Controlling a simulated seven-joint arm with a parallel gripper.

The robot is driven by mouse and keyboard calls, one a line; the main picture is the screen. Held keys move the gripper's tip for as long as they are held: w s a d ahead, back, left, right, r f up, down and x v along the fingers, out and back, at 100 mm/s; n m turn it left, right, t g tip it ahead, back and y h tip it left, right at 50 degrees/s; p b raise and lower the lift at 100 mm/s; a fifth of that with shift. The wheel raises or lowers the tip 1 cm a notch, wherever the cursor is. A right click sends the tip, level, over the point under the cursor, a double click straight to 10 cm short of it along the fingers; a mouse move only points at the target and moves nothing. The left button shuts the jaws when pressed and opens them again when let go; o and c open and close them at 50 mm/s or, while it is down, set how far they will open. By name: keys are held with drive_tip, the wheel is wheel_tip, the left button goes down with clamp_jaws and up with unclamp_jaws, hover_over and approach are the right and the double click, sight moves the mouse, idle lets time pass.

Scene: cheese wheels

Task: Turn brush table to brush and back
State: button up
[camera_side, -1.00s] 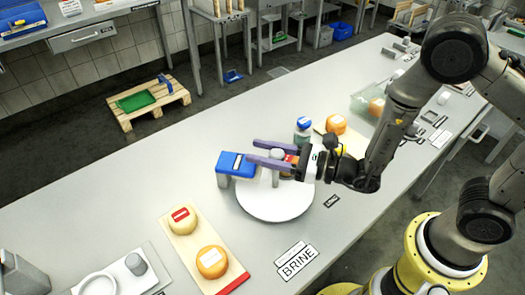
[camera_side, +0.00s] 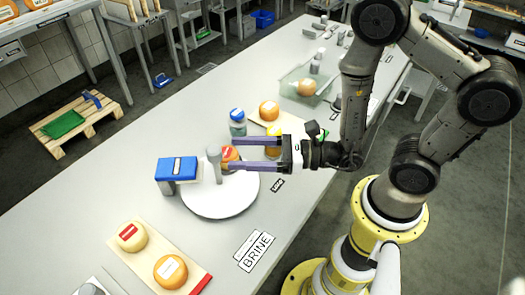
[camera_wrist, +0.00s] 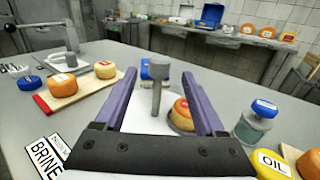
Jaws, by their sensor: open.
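The turntable is a white round disc (camera_side: 215,205) on the grey table, with an upright grey post (camera_side: 213,160) near its far edge. An orange cheese wheel with a red label (camera_side: 229,154) sits on the disc beside the post; it also shows in the wrist view (camera_wrist: 183,115). A blue brush block (camera_side: 178,168) stands on a grey support at the disc's left edge. My gripper (camera_side: 233,153) is open and level, its purple fingers pointing left, tips just right of the post. In the wrist view the post (camera_wrist: 158,85) appears between the fingers and partly hides the blue block (camera_wrist: 146,70).
Boards with cheese wheels lie in front (camera_side: 192,278) and behind (camera_side: 262,122) the turntable. A BRINE label (camera_side: 255,250) lies on clear table in front.

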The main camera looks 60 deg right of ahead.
drive_tip(key=shift+v, duration=2.25)
drive_tip(key=shift+c, duration=0.4)
